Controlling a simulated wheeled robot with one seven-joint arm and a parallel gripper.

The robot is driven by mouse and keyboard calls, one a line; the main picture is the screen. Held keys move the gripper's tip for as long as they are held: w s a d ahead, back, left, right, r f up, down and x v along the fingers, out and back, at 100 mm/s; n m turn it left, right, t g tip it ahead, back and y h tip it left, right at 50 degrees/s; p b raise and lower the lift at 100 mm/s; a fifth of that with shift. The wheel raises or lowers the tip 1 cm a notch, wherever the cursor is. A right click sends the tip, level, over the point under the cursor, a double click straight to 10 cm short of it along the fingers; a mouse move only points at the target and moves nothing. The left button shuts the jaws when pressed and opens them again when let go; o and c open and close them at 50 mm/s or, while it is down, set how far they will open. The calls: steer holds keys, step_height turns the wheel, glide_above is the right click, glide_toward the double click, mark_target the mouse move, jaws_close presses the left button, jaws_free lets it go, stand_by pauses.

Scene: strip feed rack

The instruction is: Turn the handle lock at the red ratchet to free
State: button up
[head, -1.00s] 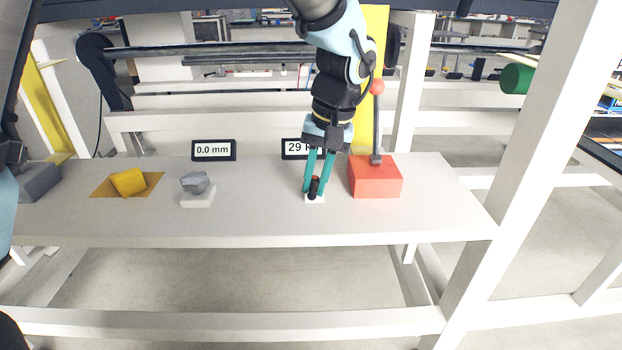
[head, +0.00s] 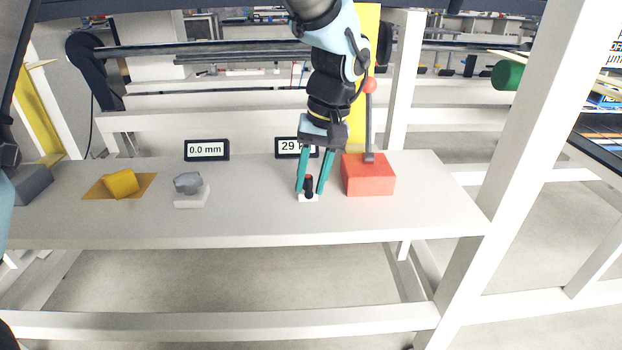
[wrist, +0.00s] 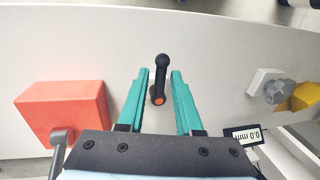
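The handle lock (head: 309,188) is a small black lever with a round knob and an orange end, on a small white base beside the red ratchet block (head: 368,178). In the wrist view the lever (wrist: 160,80) lies lengthwise between my fingers. My gripper (head: 310,192) has teal fingers and is open, one finger on each side of the lever. In the wrist view my gripper (wrist: 161,73) shows a gap on both sides of the lever. The ratchet's grey handle (head: 369,128) with a red ball stands nearly upright. The red block (wrist: 65,110) shows left in the wrist view.
A display reading 0.0 mm (head: 206,150) and a partly hidden one starting with 29 (head: 287,147) stand at the back. A grey knob (head: 187,183) on a pale base and a yellow block (head: 122,183) are on the left. The front strip of the shelf (head: 250,225) is clear.

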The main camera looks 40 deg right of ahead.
steer(key=shift+o, duration=1)
step_height(320, 180, up, 11)
steer(key=s+d, duration=0.1)
steer(key=shift+s+d+f+b, duration=0.2)
steer(key=shift+d+b, duration=0.1)
steer(key=shift+b, duration=0.15)
steer(key=shift+w, duration=0.1)
